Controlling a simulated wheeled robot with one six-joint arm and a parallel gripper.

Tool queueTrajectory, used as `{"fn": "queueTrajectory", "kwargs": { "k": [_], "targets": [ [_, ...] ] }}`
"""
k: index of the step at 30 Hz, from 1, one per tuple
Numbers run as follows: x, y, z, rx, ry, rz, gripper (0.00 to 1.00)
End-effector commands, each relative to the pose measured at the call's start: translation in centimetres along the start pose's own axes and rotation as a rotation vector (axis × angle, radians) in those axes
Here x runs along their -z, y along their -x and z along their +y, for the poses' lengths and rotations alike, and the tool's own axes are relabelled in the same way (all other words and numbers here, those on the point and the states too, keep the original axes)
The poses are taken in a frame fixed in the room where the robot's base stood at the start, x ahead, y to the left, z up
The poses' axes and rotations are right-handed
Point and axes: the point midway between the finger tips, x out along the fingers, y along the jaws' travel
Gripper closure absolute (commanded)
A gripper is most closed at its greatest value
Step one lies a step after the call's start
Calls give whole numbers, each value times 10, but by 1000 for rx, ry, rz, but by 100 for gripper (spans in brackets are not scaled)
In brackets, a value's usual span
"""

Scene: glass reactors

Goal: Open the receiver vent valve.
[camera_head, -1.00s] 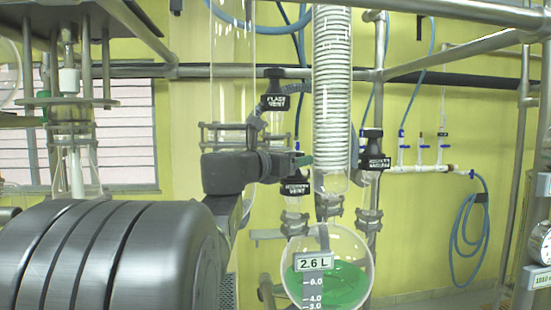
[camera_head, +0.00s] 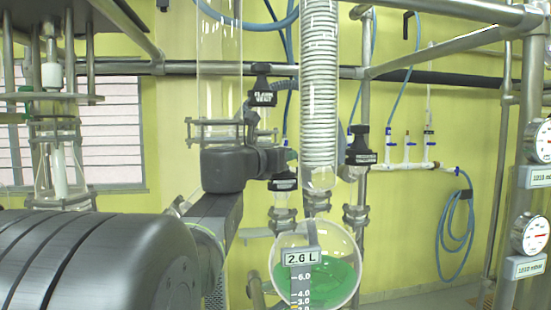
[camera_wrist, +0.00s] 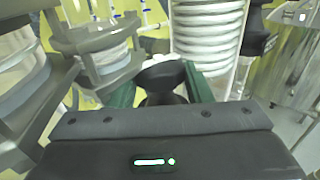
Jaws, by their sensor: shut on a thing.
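The receiver vent valve (camera_head: 284,182) has a black label and sits above the round receiver flask (camera_head: 340,275), left of the coiled condenser. My gripper (camera_head: 290,157) is just above that label in the head view, and the arm end hides the top of the valve. In the wrist view a black knob (camera_wrist: 162,75) sits between the two green fingers of my gripper (camera_wrist: 160,88), which are shut on it. The valve's inner position cannot be seen.
The flask vent valve (camera_head: 262,90) is above my gripper. The receiver vacuum valve (camera_head: 361,148) is to the right, past the coiled condenser (camera_head: 319,90). A glass column (camera_head: 219,60) stands close by on the left. Metal rails and gauges (camera_head: 530,235) are at the right.

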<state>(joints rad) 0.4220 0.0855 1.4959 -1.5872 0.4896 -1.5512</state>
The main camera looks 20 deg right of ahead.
Motion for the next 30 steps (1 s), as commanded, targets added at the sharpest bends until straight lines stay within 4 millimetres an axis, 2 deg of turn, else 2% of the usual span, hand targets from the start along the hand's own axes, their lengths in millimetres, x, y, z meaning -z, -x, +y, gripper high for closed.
{"fn": "queueTrajectory", "kwargs": {
  "k": [30],
  "targets": [
    [-1, -7, -14, -843, 0, -1, 78]
  ]
}}
